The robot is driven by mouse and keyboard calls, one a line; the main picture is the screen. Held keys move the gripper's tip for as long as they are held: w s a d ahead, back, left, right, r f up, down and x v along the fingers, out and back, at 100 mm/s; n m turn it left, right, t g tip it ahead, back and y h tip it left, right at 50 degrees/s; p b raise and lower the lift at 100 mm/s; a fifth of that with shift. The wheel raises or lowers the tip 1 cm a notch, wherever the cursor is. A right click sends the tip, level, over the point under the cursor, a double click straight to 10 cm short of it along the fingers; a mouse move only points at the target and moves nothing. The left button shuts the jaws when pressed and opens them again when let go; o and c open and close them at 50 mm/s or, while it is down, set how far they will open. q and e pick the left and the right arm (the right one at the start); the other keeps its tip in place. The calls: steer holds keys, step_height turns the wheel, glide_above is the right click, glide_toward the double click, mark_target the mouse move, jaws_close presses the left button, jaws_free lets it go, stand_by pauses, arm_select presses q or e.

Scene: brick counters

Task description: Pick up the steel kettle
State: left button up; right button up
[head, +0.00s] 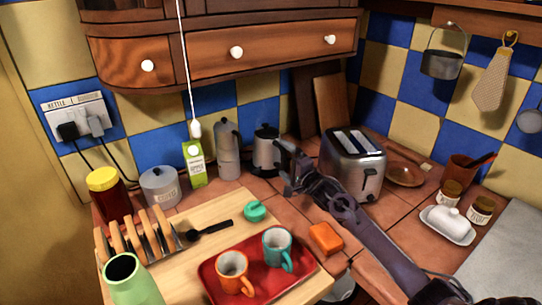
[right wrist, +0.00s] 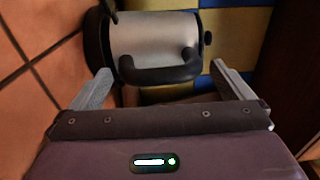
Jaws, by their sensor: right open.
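The steel kettle (head: 266,154), with a black lid and black handle, stands at the back of the tiled counter against the wall. My right gripper (head: 286,168) is just to its right in the head view and covers part of its right side. In the right wrist view, the kettle's steel body (right wrist: 155,37) fills the top centre. Its black handle (right wrist: 160,73) faces the gap between the open, empty fingers of my right gripper (right wrist: 162,85). I cannot tell whether a finger touches the handle. My left gripper does not show.
A grey moka pot (head: 228,152) stands close left of the kettle, beside a green carton (head: 194,163). A toaster (head: 353,160) stands to the right of my gripper, with boards (head: 330,100) behind. A red tray (head: 255,284) with two mugs is in front. Wooden drawers (head: 290,48) hang above.

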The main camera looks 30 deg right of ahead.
steer(key=shift+w, duration=0.7)
steer(key=c, duration=1.2)
steer(key=shift+r, duration=0.15)
steer(key=shift+c, duration=1.2)
steer(key=shift+r, duration=0.15)
